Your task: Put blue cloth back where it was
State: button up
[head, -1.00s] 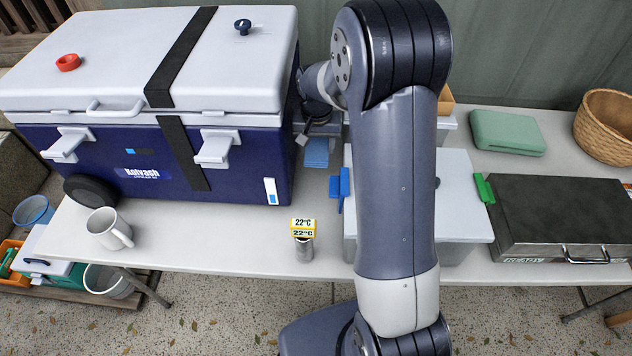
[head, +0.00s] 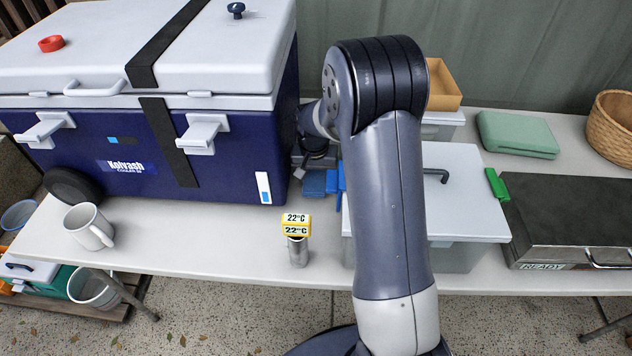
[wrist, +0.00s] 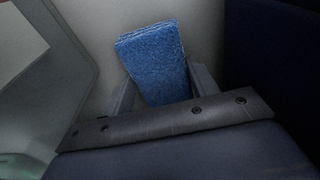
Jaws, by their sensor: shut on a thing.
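The blue cloth (wrist: 153,62) is a folded, fuzzy blue pad between the two grey fingers of my gripper (wrist: 160,88) in the wrist view. My gripper is shut on it. In the head view the cloth (head: 314,184) shows as a small blue patch in the gap between the navy cooler and the grey bin. I cannot tell whether the cloth touches the table.
The navy cooler (head: 90,150) stands close on the left. The lidded grey bin (head: 465,190) with a blue clip (head: 341,186) stands close on the right. A steel cylinder with a 22°C tag (head: 298,250) and a white mug (head: 88,227) stand in front. The table (head: 220,250) is bare between them.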

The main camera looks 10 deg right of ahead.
aim_at(314, 182)
jog(key=shift+f, duration=0.3)
jog(key=o, duration=1)
jog(key=shift+c, duration=0.2)
notch_tip(314, 182, up, 12)
jog(key=s+p, duration=0.1)
jog(key=shift+s+a+p, duration=0.15)
jog(key=shift+a+p, duration=0.1)
jog(key=shift+p, duration=0.15)
